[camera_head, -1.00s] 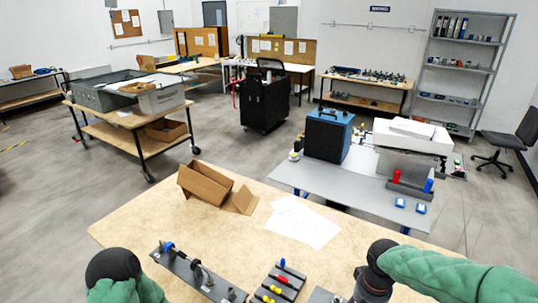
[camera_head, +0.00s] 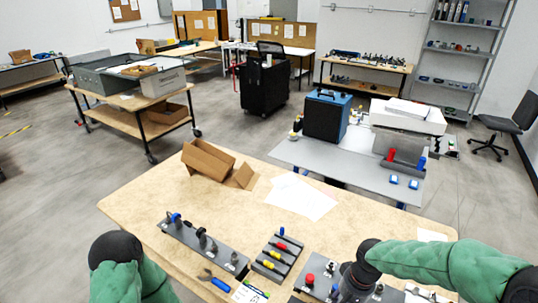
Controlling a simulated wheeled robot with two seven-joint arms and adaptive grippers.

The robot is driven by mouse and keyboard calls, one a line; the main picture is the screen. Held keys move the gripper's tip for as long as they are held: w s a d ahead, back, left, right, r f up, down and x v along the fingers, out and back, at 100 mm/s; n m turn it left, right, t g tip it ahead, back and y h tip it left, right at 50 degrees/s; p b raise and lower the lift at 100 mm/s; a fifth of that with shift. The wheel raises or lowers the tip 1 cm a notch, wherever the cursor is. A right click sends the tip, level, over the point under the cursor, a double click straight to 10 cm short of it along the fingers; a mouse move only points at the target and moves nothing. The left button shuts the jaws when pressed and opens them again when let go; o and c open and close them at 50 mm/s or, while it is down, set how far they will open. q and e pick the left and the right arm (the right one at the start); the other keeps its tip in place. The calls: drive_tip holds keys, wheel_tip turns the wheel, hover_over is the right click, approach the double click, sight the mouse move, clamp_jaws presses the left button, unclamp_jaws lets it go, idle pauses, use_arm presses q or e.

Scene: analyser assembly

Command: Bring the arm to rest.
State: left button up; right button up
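My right arm (camera_head: 430,262) comes in from the right in its green sleeve. Its dark end, the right gripper (camera_head: 352,288), points down over a grey panel (camera_head: 318,270) with a red button at the bottom edge; its fingers cannot be made out. My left arm (camera_head: 118,275) shows at the lower left as a green sleeve and a black rounded joint, beside the wooden table (camera_head: 170,210). The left gripper is not in view.
On the table are a grey holder strip (camera_head: 200,245), a rack of coloured-handled tools (camera_head: 279,252), blue pliers (camera_head: 214,281), an open cardboard box (camera_head: 208,160) and white papers (camera_head: 300,197). A grey table (camera_head: 345,170) behind bears a blue box (camera_head: 326,116). Table space around the papers is clear.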

drive_tip(key=s+a+f+y, duration=0.1)
drive_tip(key=s+a+f, duration=0.25)
drive_tip(key=f, duration=0.45)
drive_tip(key=s+a+f+y, duration=0.1)
drive_tip(key=s+a+f, duration=0.3)
drive_tip(key=f, duration=0.5)
drive_tip(key=s+a+f+y, duration=0.1)
drive_tip(key=s+a+f, duration=0.2)
drive_tip(key=s+f, duration=0.35)
wheel_tip(320, 180, down, 11)
drive_tip(key=w+a+b, duration=0.1)
drive_tip(key=w+b, duration=0.2)
drive_tip(key=b, duration=0.8)
drive_tip(key=shift+f+t, duration=0.2)
drive_tip(key=shift+t, duration=0.1)
